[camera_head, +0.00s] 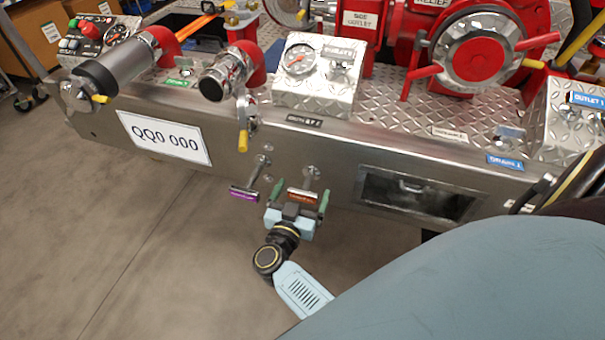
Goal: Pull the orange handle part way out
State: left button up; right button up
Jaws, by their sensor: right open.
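The orange handle (302,196) is a short bar on a metal stem at the front face of the bumper, below the gauge box. My right gripper (297,199) is open, with one green finger to the left of the orange handle and one to its right. The handle lies between the fingers; I cannot tell whether they touch it. A purple handle (244,193) sits on its own stem just left of the gripper. My left gripper is not in view.
The metal bumper (95,120) carries a white plate (165,138) reading QQ0 000. A recessed opening (415,197) lies to the right. A yellow-tipped lever (242,125) hangs above the purple handle. The floor (130,260) in front is clear.

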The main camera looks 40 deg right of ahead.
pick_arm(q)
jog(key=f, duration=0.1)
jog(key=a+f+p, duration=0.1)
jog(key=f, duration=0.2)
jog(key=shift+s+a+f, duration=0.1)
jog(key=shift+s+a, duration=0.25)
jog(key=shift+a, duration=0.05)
pick_arm(e)
jog(key=v, duration=0.6)
jog(key=shift+s+a, duration=0.25)
jog(key=shift+a, duration=0.05)
